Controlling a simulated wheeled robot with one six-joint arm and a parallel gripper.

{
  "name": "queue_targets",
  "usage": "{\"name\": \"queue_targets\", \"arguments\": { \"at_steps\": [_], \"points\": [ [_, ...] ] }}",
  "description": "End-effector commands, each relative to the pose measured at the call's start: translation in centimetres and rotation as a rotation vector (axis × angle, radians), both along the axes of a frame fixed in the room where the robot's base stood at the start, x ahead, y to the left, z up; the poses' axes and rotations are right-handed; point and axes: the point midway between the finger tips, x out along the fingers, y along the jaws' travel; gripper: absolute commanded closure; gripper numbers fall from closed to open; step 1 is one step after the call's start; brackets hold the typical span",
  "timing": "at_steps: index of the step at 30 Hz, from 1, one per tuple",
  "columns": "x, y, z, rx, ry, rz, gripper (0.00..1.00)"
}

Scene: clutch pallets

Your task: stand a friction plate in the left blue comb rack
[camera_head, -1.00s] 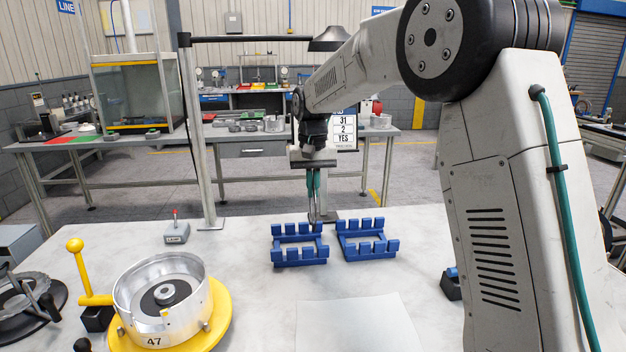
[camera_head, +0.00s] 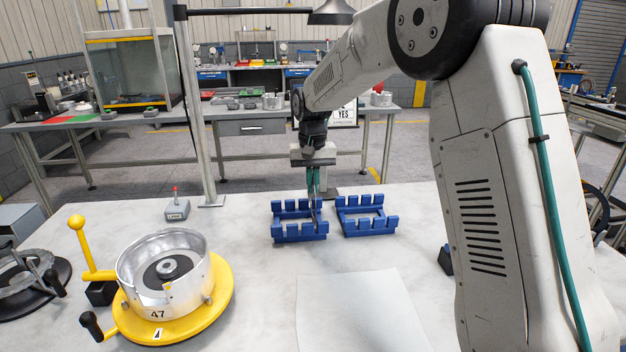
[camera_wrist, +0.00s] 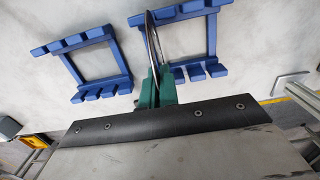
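My gripper (camera_head: 314,194) has green fingers shut on a thin metal friction plate (camera_head: 315,212), held upright and edge-on. The plate's lower part overlaps the right part of the left blue comb rack (camera_head: 290,240) in the head view; I cannot tell whether it touches the rack. In the wrist view the gripper (camera_wrist: 154,88) holds the plate (camera_wrist: 152,38) beside the teeth of the left rack (camera_wrist: 212,35), which appears at the right there. The right blue comb rack (camera_head: 368,231) is empty; it also shows in the wrist view (camera_wrist: 68,62).
A yellow fixture (camera_head: 222,300) with a metal drum (camera_head: 135,275) stands at the front left. A small grey box with a red-tipped switch (camera_head: 177,211) and a lamp post (camera_head: 200,130) stand behind. A pale sheet (camera_head: 360,312) lies in front of the racks.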

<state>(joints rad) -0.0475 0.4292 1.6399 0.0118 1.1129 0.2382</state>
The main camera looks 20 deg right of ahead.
Motion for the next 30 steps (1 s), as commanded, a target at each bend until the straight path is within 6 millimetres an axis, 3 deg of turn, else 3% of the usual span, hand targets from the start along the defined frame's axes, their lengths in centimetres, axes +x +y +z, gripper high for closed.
{"name": "queue_targets", "arguments": {
  "at_steps": [9, 12, 30],
  "points": [
    [0.00, 0.01, -0.09, 0.000, 0.000, 0.000, 1.00],
    [0.01, 0.01, -0.08, 0.000, 0.000, 0.000, 0.72],
    [0.02, 0.02, 0.08, 0.000, -0.001, 0.000, 0.72]
  ]
}}
